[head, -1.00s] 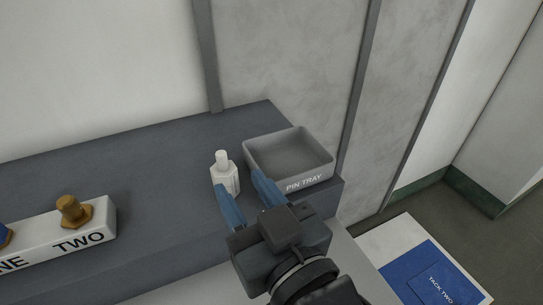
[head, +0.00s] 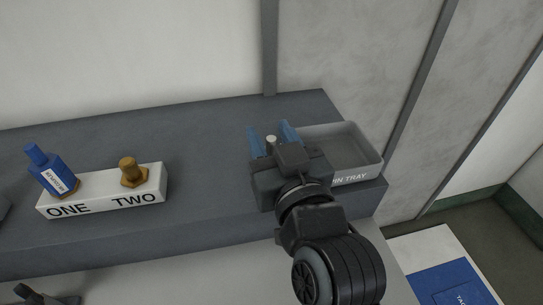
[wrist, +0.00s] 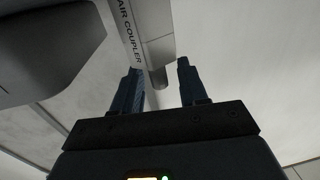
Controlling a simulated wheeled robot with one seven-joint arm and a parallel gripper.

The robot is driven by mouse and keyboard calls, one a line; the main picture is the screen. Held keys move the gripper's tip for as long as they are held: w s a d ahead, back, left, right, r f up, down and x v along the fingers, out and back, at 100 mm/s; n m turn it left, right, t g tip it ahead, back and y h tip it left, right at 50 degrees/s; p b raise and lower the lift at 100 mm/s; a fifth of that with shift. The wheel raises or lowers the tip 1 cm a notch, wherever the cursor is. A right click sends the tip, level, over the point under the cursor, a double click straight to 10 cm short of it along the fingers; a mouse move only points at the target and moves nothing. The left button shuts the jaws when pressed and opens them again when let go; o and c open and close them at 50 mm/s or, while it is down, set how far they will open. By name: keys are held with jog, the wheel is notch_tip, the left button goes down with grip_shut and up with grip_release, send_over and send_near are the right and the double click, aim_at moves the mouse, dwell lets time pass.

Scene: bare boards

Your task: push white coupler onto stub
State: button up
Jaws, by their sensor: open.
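The white coupler shows in the head view only as a pale top (head: 271,141) between my fingers; the gripper hides its body. In the wrist view the coupler (wrist: 152,38), lettered AIR COUPLER, stands between the two blue fingers. My gripper (head: 272,132) is open, with a finger on each side of the coupler; a gap shows between the coupler and the right finger in the wrist view. The bare brass stub (head: 129,164) stands upright on the white block (head: 104,208), above the word TWO. A blue coupler (head: 50,170) sits above ONE, tilted in the picture.
The grey pin tray (head: 368,142) stands just right of my gripper and is partly hidden by it. The dark bench top (head: 205,135) is clear between the block and my gripper. A pale wall rises behind. A blue mat (head: 450,265) lies low at the right.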

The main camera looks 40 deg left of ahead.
jog(key=shift+c, duration=0.4)
grip_shut()
jog(key=shift+r, duration=0.15)
